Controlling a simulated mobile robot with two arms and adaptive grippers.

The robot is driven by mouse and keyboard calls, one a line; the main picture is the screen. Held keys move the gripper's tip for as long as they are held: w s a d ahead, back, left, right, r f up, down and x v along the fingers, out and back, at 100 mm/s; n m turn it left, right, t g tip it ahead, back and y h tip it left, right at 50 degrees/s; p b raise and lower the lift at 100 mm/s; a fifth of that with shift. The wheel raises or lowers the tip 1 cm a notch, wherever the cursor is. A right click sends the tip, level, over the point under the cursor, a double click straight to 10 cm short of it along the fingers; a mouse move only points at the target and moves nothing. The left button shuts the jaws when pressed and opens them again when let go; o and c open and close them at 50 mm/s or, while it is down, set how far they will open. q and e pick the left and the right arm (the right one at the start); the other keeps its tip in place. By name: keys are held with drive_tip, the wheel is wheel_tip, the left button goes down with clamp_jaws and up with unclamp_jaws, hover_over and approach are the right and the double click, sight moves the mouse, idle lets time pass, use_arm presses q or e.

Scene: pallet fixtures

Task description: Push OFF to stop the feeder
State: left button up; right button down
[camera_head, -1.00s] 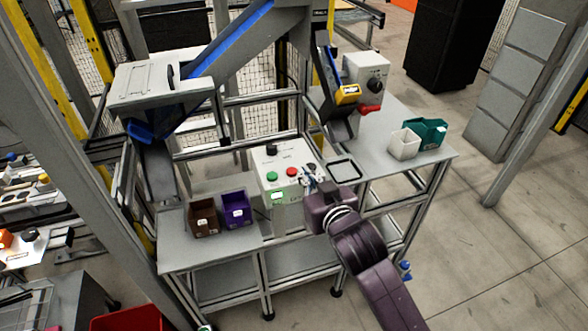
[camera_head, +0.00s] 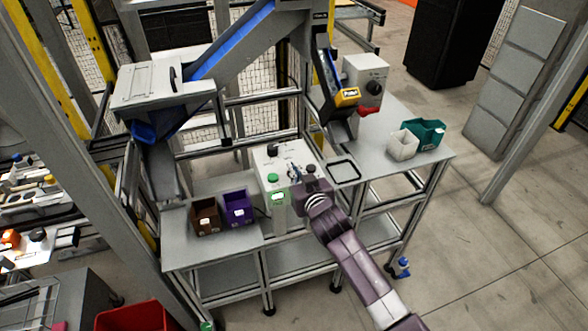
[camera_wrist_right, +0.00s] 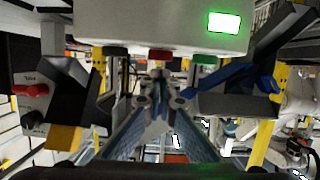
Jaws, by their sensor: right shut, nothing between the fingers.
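The white control box (camera_head: 268,163) stands on the bench with a black knob (camera_head: 272,150), a green button (camera_head: 272,178) and a lit green display (camera_head: 278,197). My right gripper (camera_head: 296,174) is shut and empty over the box's right part, hiding the red button in the head view. In the right wrist view the red button (camera_wrist_right: 160,55) shows just beyond my fingertips (camera_wrist_right: 160,84), in line with them. The green button (camera_wrist_right: 205,58) is right of it there. Contact cannot be told. Button lettering is unreadable. My left gripper is not in view.
A brown bin (camera_head: 206,217) and a purple bin (camera_head: 238,207) stand left of the box. A black-rimmed tray (camera_head: 343,171) lies to its right. A white bin (camera_head: 403,146) and a teal bin (camera_head: 426,134) stand farther right. The blue-lined chute (camera_head: 230,42) rises behind.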

drive_tip(key=shift+f, duration=0.4)
wheel_tip(320, 180, down, 2)
drive_tip(key=shift+s+b, duration=0.1)
drive_tip(key=shift+b, duration=0.65)
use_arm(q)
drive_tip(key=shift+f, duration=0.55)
use_arm(e)
drive_tip(key=shift+s+f, duration=0.1)
drive_tip(key=shift+d+f, duration=0.1)
drive_tip(key=shift+f, duration=0.05)
drive_tip(key=r+p, duration=0.1)
drive_tip(key=r, duration=0.1)
drive_tip(key=r+p, duration=0.1)
drive_tip(key=p, duration=0.1)
drive_tip(key=r+p, duration=0.1)
drive_tip(key=r, duration=0.1)
drive_tip(key=shift+w+r, duration=0.3)
drive_tip(key=shift+r, duration=0.05)
drive_tip(key=shift+s+f+b, duration=0.25)
drive_tip(key=shift+s+b, duration=0.05)
drive_tip(key=shift+s, duration=0.5)
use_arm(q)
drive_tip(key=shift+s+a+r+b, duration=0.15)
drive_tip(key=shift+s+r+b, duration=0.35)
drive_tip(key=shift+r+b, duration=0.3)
use_arm(e)
drive_tip(key=v, duration=0.8)
drive_tip(key=shift+s+r, duration=0.15)
drive_tip(key=shift+r, duration=0.25)
